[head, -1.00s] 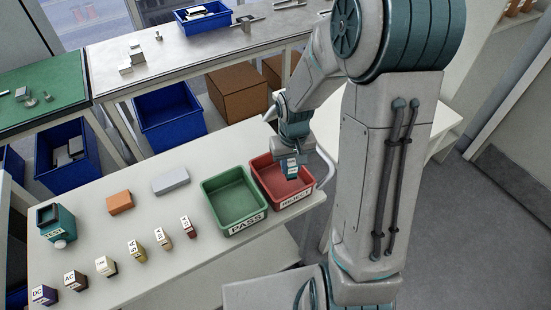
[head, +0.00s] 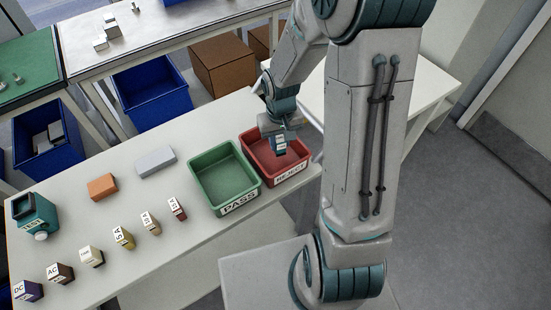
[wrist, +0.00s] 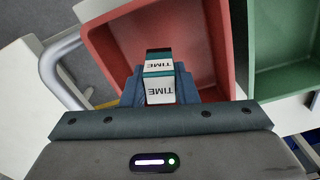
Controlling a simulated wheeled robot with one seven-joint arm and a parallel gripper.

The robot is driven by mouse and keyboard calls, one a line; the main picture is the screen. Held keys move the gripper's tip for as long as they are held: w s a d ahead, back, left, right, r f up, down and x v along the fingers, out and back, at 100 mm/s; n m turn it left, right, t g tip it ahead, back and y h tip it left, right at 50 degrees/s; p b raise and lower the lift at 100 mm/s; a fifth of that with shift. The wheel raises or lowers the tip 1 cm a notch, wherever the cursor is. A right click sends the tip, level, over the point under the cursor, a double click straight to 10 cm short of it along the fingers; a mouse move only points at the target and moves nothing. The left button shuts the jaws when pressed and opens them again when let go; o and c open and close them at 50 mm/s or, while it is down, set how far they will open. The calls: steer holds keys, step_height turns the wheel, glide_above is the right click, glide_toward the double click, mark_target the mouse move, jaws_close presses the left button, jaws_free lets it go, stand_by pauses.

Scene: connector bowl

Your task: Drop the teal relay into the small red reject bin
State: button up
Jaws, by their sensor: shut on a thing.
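The teal relay (wrist: 159,68) has white labels reading TIME. My gripper (head: 278,146) is shut on it, and in the wrist view the relay sits between the two fingers. The small red reject bin (head: 262,160) stands at the right end of the bench with a REJECT label on its front. It also shows in the wrist view (wrist: 210,45). My gripper holds the relay over the bin's opening; the exact height above the floor of the bin is hard to tell.
A green PASS bin (head: 226,176) stands directly left of the red bin. An orange block (head: 102,187), a grey block (head: 155,161), a teal tester (head: 34,214) and several labelled relays, one of them red (head: 177,208), stand farther left on the white bench.

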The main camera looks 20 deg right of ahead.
steer(key=o, duration=1.1)
steer(key=shift+c, duration=0.2)
step_height(320, 180, up, 14)
steer(key=shift+f, duration=0.1)
steer(key=s+r+t, duration=0.1)
steer(key=s+r, duration=0.1)
steer(key=s, duration=0.5)
steer(key=s+r+t, duration=0.2)
steer(key=s+r, duration=0.1)
steer(key=s, duration=0.4)
steer(key=shift+s+a, duration=0.15)
steer(key=shift+s, duration=0.1)
